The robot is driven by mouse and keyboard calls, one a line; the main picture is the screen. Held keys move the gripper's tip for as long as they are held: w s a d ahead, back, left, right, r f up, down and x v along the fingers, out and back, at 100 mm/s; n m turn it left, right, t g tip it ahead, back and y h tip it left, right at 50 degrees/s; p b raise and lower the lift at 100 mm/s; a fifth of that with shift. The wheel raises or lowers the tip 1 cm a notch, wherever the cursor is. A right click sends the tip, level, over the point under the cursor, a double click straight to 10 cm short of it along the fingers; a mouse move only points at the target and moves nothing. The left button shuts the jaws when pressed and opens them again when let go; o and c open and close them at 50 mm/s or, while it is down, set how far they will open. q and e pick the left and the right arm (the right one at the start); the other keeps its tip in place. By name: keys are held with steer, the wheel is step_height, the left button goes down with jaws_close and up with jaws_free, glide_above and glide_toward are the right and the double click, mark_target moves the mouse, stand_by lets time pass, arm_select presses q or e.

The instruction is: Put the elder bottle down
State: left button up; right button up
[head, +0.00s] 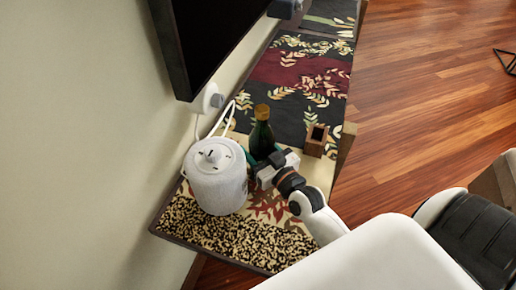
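The elder bottle (262,138), dark green with a brown-gold cap, is upright over the patterned low shelf top, just behind the white cylindrical speaker-like device. My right gripper (263,160) comes in from the lower right and is at the bottle's lower part. Its fingers are small and partly hidden by the gripper body and the white device, so I cannot tell whether they are closed on the bottle or apart. The bottle's base is hidden, so contact with the surface cannot be seen. My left gripper is not in view.
The white cylindrical device (216,178) stands close left of the gripper, with a white cable behind it. A small wooden box (315,141) stands right of the bottle. A dark screen (205,40) hangs on the wall at left. The patterned cloth (296,75) further back is clear.

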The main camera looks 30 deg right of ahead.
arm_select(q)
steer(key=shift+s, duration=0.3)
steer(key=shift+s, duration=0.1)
arm_select(e)
steer(key=o, duration=1.2)
steer(key=shift+f, duration=0.1)
arm_select(q)
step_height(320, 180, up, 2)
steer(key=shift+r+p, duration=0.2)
steer(key=shift+p, duration=1)
arm_select(e)
steer(key=s, duration=1.2)
steer(key=shift+d, duration=0.4)
